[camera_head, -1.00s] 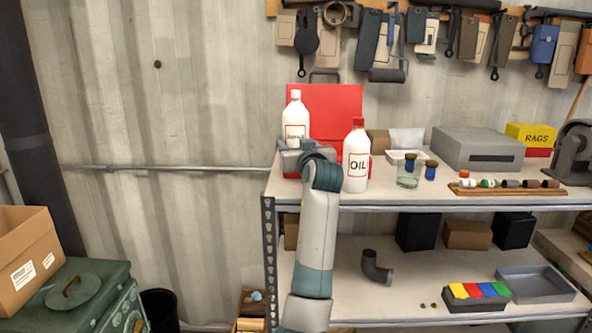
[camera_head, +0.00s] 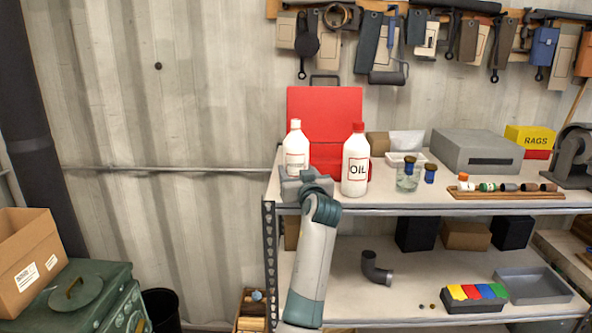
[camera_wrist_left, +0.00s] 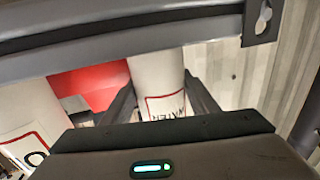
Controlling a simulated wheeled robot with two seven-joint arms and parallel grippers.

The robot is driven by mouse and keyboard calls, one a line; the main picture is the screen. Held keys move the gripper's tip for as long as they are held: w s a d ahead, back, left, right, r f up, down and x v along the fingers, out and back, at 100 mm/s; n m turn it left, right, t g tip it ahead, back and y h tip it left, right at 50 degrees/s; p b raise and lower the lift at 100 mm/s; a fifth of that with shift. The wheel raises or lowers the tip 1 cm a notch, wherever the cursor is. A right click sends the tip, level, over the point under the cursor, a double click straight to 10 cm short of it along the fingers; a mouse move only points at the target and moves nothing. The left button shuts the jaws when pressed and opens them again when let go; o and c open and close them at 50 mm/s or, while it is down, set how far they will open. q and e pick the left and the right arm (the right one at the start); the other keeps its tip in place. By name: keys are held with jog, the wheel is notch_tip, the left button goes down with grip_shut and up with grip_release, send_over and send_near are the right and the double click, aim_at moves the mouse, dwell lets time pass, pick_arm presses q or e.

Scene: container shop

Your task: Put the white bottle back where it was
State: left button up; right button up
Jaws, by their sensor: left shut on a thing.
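The white bottle (camera_head: 296,150) has a white cap and a red-framed label, and stands upright at the left end of the upper shelf. In the left wrist view the bottle (camera_wrist_left: 157,75) shows between the fingers, with part of the word WATER on its label. My left gripper (camera_head: 300,180) is shut on the bottle's lower part. The gripper hides the bottle's base, so I cannot tell whether it touches the shelf. My right gripper is in neither view.
A white oil bottle (camera_head: 356,165) with a red cap stands close to the right. A red case (camera_head: 325,108) stands behind. Glass jars (camera_head: 407,178) and a grey box (camera_head: 477,148) are further right on the upper shelf (camera_head: 385,197).

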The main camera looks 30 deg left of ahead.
pick_arm(q)
jog(key=shift+f, duration=0.25)
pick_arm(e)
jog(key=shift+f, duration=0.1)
pick_arm(q)
jog(key=o, duration=1.1)
jog(key=shift+o, duration=0.2)
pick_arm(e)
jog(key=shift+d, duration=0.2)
pick_arm(q)
jog(key=shift+r, duration=0.1)
jog(key=shift+r, duration=0.1)
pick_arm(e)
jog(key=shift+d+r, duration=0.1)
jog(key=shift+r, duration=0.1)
pick_arm(q)
jog(key=shift+s+d+b, duration=0.3)
jog(key=shift+s+d, duration=0.1)
jog(key=shift+d, duration=0.05)
jog(key=b+v, duration=0.3)
jog(key=v, duration=0.8)
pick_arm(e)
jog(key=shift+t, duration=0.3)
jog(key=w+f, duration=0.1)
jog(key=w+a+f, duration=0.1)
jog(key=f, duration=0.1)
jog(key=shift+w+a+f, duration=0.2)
